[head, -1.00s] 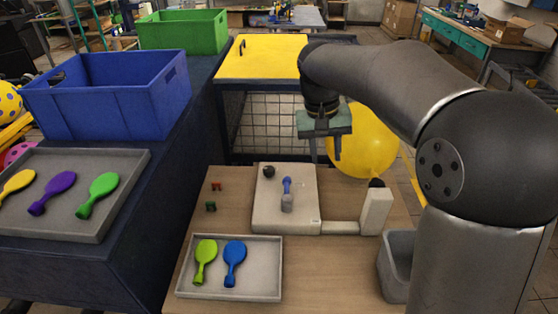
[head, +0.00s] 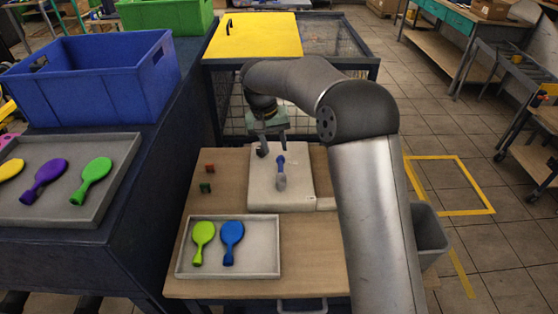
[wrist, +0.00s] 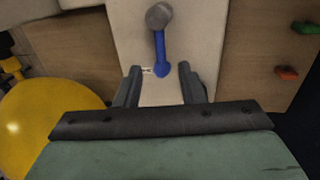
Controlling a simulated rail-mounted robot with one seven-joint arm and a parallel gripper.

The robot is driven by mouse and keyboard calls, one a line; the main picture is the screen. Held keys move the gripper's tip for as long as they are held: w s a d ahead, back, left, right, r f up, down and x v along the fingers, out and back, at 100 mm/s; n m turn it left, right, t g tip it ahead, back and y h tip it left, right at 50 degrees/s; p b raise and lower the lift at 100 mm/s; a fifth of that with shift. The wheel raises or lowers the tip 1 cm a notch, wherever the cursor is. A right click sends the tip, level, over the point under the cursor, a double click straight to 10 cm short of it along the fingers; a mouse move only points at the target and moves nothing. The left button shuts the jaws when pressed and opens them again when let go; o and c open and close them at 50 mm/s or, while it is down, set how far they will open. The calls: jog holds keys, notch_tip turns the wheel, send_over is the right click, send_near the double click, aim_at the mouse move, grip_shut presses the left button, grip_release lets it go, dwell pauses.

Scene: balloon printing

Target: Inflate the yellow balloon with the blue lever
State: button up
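The blue lever (head: 281,166) with its grey knob stands on the white box of the printing station (head: 305,192). In the wrist view the lever (wrist: 160,52) runs from a grey knob at the top to a blue end between my fingertips. My gripper (head: 272,147) is open above the box's far part; in the wrist view my fingers (wrist: 159,72) are spread on either side of the lever's end. I cannot tell the height gap. The yellow balloon (wrist: 45,120) is large and round at the left of the wrist view; my arm hides it in the head view.
A grey tray (head: 250,271) with a green and a blue balloon lies on the wooden table (head: 320,270). Red and green buttons (head: 207,178) sit left of the box. A blue crate (head: 90,95) and a second tray stand left. A grey bin (head: 428,235) is at right.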

aim_at(280, 166)
jog(key=f, duration=0.2)
jog(key=d+f, duration=0.1)
jog(key=f, duration=0.1)
jog(key=f+p, duration=0.1)
jog(key=f, duration=0.2)
jog(key=shift+d, duration=0.15)
grip_shut()
